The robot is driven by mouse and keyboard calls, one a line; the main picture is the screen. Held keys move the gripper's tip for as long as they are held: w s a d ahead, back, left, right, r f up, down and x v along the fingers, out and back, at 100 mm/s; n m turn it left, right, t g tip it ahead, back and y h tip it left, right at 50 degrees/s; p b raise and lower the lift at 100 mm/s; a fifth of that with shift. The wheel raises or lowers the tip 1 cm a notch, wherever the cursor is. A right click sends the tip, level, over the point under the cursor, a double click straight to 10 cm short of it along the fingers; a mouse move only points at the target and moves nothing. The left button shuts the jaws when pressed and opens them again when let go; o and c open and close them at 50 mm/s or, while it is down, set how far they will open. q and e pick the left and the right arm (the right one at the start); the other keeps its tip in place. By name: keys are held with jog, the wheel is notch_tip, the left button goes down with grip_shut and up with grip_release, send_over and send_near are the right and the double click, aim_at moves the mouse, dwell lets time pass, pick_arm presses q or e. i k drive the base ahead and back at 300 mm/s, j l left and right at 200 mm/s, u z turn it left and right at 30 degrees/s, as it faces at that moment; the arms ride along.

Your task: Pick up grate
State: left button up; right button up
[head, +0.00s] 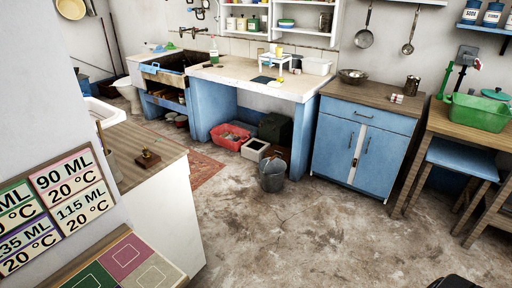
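I cannot make out a grate for certain in the head view. The washtrough (150,76) stands at the back left against the wall, set on a blue base. Its inside is dark and too small to tell what lies in it. A blue cloth-like thing (149,68) hangs over its front edge.
A pale worktop (235,77) on blue supports joins the trough's right side. Under it are a red tub (231,135) and a grey bucket (272,175). A blue cabinet (362,145) stands right of it. A white counter (165,215) blocks the near left. The middle floor is open.

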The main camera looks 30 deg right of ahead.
aim_at(256, 144)
jog(key=i+l+z, duration=0.1)
jog(key=l, duration=0.2)
jog(key=i+l, duration=0.1)
jog(key=l, duration=0.2)
jog(key=i+l+z, duration=0.15)
jog(key=l, duration=0.15)
jog(key=i+l+z, duration=0.35)
jog(key=i+l, duration=0.2)
jog(key=i+l+z, duration=0.3)
jog(key=i+l, duration=0.3)
jog(key=i+u, duration=0.2)
jog(key=i, duration=0.3)
jog(key=i+l+u, duration=0.2)
jog(key=i, duration=0.25)
jog(key=i+l+u, duration=0.15)
jog(key=i, duration=0.3)
jog(key=i+j+u, duration=0.1)
jog(key=i+u, duration=0.4)
jog(key=i, duration=0.6)
jog(key=i+j+z, duration=0.2)
jog(key=i+z, duration=0.15)
jog(key=i+j+z, duration=0.75)
jog(key=k+l, duration=0.05)
jog(key=k, duration=0.05)
